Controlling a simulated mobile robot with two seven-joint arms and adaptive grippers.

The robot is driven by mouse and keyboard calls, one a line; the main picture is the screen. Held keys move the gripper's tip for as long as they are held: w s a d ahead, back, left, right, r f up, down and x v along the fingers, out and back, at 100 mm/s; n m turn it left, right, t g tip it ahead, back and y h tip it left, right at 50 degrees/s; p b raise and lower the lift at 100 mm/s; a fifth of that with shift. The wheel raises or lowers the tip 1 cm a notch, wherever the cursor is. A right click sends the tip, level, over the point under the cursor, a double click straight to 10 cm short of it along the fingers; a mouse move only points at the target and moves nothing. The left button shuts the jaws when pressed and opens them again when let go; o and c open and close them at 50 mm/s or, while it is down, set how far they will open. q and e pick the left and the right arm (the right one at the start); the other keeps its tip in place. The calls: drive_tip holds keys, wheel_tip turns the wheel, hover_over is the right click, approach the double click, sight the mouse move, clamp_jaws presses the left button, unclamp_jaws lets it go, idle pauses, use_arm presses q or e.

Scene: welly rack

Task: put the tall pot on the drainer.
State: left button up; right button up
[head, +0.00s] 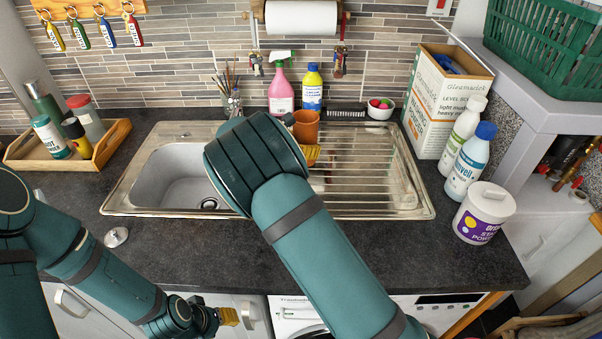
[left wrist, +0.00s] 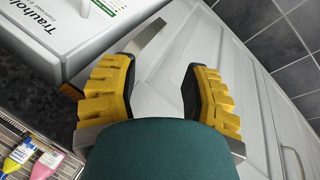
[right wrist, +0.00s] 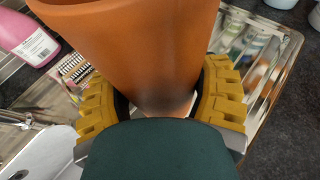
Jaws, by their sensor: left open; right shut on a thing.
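The tall pot is an orange terracotta pot (head: 306,126), upright over the back left of the steel drainer (head: 375,165), just right of the sink bowl. In the right wrist view the pot (right wrist: 140,45) fills the space between the yellow fingers of my right gripper (right wrist: 160,95), which is shut on it. My right forearm hides most of that gripper in the head view. I cannot tell whether the pot's base touches the drainer. My left gripper (head: 228,316) is open and empty, low in front of the counter; its spread fingers show in the left wrist view (left wrist: 158,88).
Behind the drainer stand a pink spray bottle (head: 281,95), a yellow and blue bottle (head: 312,88) and a white bowl (head: 380,107). A cardboard box (head: 425,115), white bottles (head: 470,160) and a tub (head: 483,212) stand right. The drainer's right part is clear.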

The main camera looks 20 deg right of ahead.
wheel_tip(320, 180, down, 10)
drive_tip(key=shift+s+r+b, duration=0.1)
drive_tip(key=shift+r+b, duration=0.05)
drive_tip(key=shift+b, duration=0.25)
drive_tip(key=o, duration=1.3)
drive_tip(key=shift+o, duration=0.2)
drive_tip(key=v, duration=1.2)
drive_tip(key=shift+s, duration=0.1)
